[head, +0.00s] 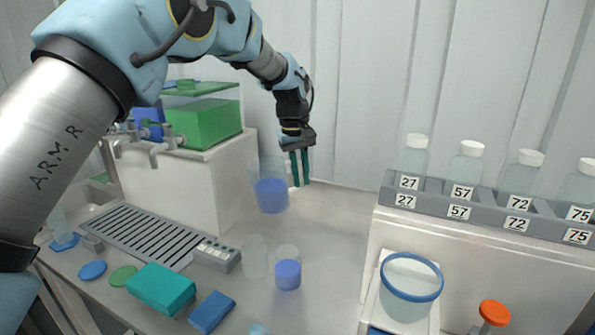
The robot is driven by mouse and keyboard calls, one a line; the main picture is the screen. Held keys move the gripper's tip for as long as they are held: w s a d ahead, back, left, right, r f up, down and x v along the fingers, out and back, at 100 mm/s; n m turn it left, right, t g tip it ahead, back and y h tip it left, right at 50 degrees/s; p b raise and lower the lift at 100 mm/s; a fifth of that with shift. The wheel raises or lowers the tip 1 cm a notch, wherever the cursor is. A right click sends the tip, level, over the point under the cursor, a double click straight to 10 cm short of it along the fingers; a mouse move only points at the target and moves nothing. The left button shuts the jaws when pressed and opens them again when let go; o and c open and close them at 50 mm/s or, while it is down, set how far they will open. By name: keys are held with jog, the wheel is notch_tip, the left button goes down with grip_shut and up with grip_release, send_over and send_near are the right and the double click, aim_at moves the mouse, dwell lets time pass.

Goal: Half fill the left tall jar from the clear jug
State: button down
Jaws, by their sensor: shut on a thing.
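My gripper (299,168) is at the upper middle, pointing down and shut on the handle of the clear jug (267,165). The jug hangs above the bench, roughly upright, with blue liquid (271,195) in its lower part. Below it stands a clear jar (254,256), the left one of a pair, which looks empty. Just right of it is a second clear jar (288,254) with blue liquid in its lower part. The jug is above and apart from both jars. No stream of liquid shows.
A keypad box (216,254) and slotted drain (148,236) lie left of the jars. A teal box (160,289) and blue block (211,312) are in front. A blue-rimmed tub (411,276) and labelled bottle rack (485,214) stand right. Bench behind the jars is clear.

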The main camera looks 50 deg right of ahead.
aim_at(302, 185)
jog(key=shift+d+f+g+h, duration=0.25)
jog(key=shift+f+g+h, duration=0.15)
jog(key=shift+f+h, duration=0.7)
jog(key=shift+f+g+h, duration=0.45)
jog(key=shift+g+h, duration=0.15)
jog(key=shift+h, duration=0.5)
jog(key=shift+a+f+g+h, duration=0.15)
jog(key=shift+g+h, duration=0.25)
jog(key=shift+h, duration=0.6)
jog(key=shift+a+f+h+b, duration=0.1)
jog(key=shift+f+h+b, duration=0.25)
jog(key=shift+b, duration=0.7)
jog(key=shift+r+p, duration=0.3)
jog(key=shift+r, duration=0.05)
jog(key=shift+w+a+g+h+b, duration=0.2)
jog(key=shift+a+g+h+b, duration=0.55)
jog(key=shift+b, duration=4)
